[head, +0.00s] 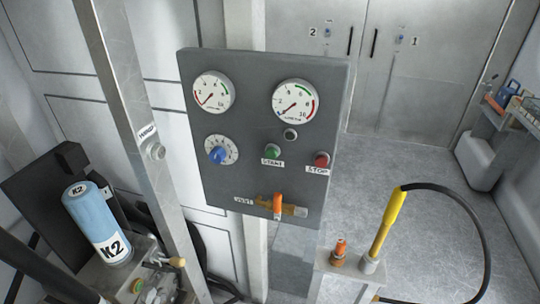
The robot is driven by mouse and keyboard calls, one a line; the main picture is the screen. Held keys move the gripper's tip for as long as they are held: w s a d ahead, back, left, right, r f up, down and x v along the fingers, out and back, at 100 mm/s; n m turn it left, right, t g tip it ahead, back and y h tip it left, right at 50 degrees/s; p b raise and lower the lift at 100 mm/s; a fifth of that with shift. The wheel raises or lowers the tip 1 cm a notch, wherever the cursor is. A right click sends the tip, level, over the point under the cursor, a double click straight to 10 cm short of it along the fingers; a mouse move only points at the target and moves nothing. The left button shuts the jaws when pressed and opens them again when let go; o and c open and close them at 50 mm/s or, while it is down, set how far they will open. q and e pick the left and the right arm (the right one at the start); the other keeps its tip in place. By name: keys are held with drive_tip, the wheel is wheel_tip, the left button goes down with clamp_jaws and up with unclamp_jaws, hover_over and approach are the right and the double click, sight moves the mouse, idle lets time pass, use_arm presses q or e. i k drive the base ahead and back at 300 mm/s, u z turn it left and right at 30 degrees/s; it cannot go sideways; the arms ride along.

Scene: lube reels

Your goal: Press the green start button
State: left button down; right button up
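The green start button (271,151) is on the grey control panel (240,130), a little right of the panel's middle, with a START label under it. The red stop button (321,159) is to its right with a STOP label. A small dark round fitting (290,134) sits above and between the two buttons. Nothing covers the green button. Neither of my grippers shows in the head view.
Two gauges (296,101) top the panel; a blue knob (217,155) and an orange lever (278,205) are on it. A post (140,130) and a blue K2 canister (95,222) stand left. A yellow-handled hose (391,220) stands right. Open floor lies beyond.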

sight(271, 153)
drive_tip(key=k, duration=0.5)
drive_tip(key=z, duration=1.75)
drive_tip(key=i, duration=1.35)
drive_tip(key=u, duration=2)
